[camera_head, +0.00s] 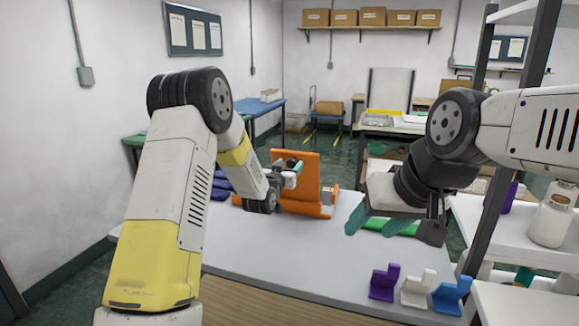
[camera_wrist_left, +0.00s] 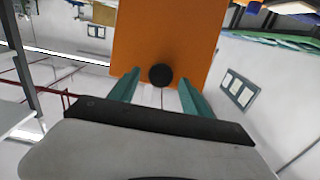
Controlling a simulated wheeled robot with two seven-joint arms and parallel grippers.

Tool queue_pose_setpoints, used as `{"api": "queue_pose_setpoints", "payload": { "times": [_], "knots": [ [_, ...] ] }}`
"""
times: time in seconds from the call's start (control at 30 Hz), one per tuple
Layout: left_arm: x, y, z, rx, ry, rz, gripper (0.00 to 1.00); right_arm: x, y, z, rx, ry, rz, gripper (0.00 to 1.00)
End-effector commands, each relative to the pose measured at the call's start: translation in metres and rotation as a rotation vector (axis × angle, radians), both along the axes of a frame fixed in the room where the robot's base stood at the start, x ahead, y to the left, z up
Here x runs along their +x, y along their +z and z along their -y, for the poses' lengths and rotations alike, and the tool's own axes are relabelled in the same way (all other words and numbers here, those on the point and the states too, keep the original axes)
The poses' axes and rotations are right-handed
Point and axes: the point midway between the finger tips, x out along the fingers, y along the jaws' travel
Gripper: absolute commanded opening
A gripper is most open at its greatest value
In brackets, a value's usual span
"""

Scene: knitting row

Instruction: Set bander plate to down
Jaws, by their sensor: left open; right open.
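The orange bander plate (camera_head: 302,165) stands upright on an orange base (camera_head: 300,208) on the grey table. In the left wrist view the plate (camera_wrist_left: 160,30) fills the upper middle, with a round black knob (camera_wrist_left: 161,74) near its lower edge. My left gripper (camera_head: 291,176) is at the plate's front. In the left wrist view its teal fingers (camera_wrist_left: 158,84) are open, one on each side of the knob; I cannot tell whether they touch it. My right gripper (camera_head: 380,224) is open and empty above the table's right part.
Purple, white and blue angled pieces (camera_head: 416,289) stand at the table's front right. A bright green object (camera_head: 372,225) lies behind my right gripper. Dark blue items (camera_head: 221,186) lie left of the plate. A shelf rack (camera_head: 500,222) stands at the right. The table's middle front is clear.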

Motion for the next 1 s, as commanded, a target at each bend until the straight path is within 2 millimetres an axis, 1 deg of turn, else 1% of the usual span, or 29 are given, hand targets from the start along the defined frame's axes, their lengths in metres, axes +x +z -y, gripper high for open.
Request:
{"api": "queue_pose_setpoints", "payload": {
  "times": [0.1,0.3,0.33,0.47,0.5,0.57,0.6,1.0],
  "knots": [
    [0.0043,0.0,0.0015,0.0,0.0,-0.001,0.55,0.0,0.0,0.0,0.0,0.0,0.0,0.56],
    [0.0048,0.0002,0.0015,0.0,0.0,-0.001,0.55,0.0,0.0,0.0,0.0,0.0,0.0,0.56],
    [0.0047,0.0002,0.0015,0.0,0.0,-0.001,0.53,0.0,0.0,0.0,0.0,0.0,0.0,0.56],
    [0.0046,0.0002,0.0015,-0.001,0.0,-0.001,0.28,0.0,0.0,0.0,0.0,0.0,0.0,0.56],
    [0.0046,0.0002,0.0015,-0.001,0.0,-0.001,0.2,0.0,0.0,0.0,0.0,0.0,0.0,0.56],
    [0.0045,0.0002,0.0015,-0.001,0.0,-0.001,0.08,0.0,0.0,0.0,0.0,0.0,0.0,0.56],
    [0.0045,0.0002,0.0015,-0.001,0.0,-0.001,0.0,0.0,0.0,0.0,0.0,0.0,0.0,0.56],
    [0.0044,0.0003,0.0014,-0.001,0.0,-0.001,0.0,0.0,0.0,0.0,0.0,0.0,0.0,0.56]
  ]
}}
